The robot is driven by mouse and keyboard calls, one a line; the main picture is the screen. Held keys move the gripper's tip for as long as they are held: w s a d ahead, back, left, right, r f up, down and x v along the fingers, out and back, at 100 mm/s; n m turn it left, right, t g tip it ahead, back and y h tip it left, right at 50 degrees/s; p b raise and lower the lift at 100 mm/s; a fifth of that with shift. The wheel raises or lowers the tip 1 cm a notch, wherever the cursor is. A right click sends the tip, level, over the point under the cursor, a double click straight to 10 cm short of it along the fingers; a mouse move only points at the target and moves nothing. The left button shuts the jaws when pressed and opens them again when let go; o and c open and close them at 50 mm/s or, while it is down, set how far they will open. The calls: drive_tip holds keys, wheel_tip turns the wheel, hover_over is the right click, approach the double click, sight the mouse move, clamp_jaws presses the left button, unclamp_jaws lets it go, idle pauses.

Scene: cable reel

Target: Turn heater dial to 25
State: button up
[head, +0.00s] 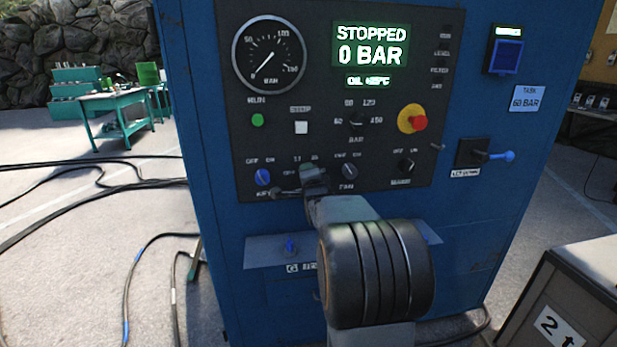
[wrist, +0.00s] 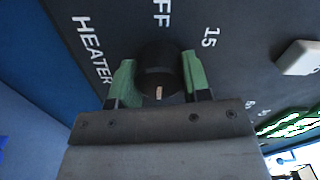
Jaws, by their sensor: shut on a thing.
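The heater dial (wrist: 160,68) is a round black knob on the dark panel, with a pale mark on its lower side in the wrist view. I cannot tell which label the mark points to. The words HEATER, OFF and 15 show around the dial in that view. My gripper (wrist: 158,78) has its green-padded fingers on either side of the dial, shut on it. In the head view my gripper (head: 302,186) reaches the lower part of the control panel (head: 330,100) and hides the heater dial and part of its scale.
The blue cabinet's display (head: 371,48) reads STOPPED 0 BAR. A blue-pointer dial (head: 263,177) sits left of my gripper, the fan dial (head: 350,171) right. Cables (head: 100,185) lie on the floor.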

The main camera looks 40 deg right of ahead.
drive_tip(key=o, duration=0.9)
drive_tip(key=v, duration=1.3)
drive_tip(key=shift+s+a, duration=0.2)
drive_tip(key=shift+s, duration=0.15)
